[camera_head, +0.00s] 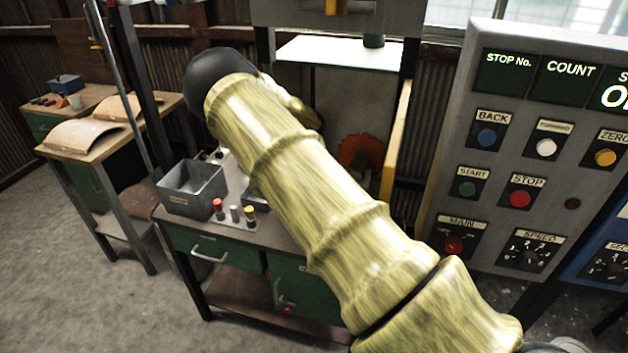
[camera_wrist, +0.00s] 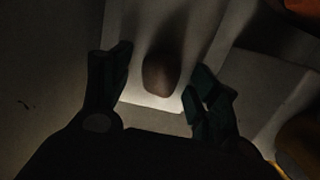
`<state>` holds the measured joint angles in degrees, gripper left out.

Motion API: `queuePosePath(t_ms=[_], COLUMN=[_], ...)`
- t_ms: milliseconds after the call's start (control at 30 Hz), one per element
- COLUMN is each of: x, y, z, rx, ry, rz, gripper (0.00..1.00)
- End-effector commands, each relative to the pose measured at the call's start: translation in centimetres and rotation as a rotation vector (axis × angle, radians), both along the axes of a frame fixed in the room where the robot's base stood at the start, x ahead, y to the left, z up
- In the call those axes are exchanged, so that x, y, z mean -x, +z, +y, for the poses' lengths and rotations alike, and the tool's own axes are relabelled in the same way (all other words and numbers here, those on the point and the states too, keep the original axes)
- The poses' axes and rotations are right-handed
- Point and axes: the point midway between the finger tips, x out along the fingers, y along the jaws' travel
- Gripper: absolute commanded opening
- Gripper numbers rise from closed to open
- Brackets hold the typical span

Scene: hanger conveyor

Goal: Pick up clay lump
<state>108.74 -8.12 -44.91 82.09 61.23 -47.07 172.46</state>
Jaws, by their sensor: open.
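The clay lump (camera_wrist: 160,72) shows in the wrist view as a dark brownish rounded piece on a pale surface (camera_wrist: 142,99). My gripper (camera_wrist: 162,78) is open, with one dark finger on each side of the lump. Gaps show between the lump and both fingers, and I cannot tell how far above or below them it lies. In the head view my arm covers the gripper and the lump, so neither shows there. The wrist view is dim.
A grey bin (camera_head: 192,190) and several small coloured-top pieces stand on the green workbench (camera_head: 222,243). A control panel (camera_head: 520,150) stands close on the right. A side table (camera_head: 100,150) with curved boards is at left. Grey floor is open at lower left.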

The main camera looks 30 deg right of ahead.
Motion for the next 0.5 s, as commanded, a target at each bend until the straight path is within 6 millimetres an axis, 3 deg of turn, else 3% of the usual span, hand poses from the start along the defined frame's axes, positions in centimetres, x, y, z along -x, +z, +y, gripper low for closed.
queuePosePath(t_ms=[133, 400, 500], x=[-0.01, -0.01, -0.01], y=[0.0, 0.01, 0.03], z=[0.0, -0.01, -0.01], rx=[0.0, 0.0, 0.001], ry=[0.0, 0.0, 0.0], rz=[0.0, 0.0, -0.001], gripper=[0.61, 0.13, 0.13])
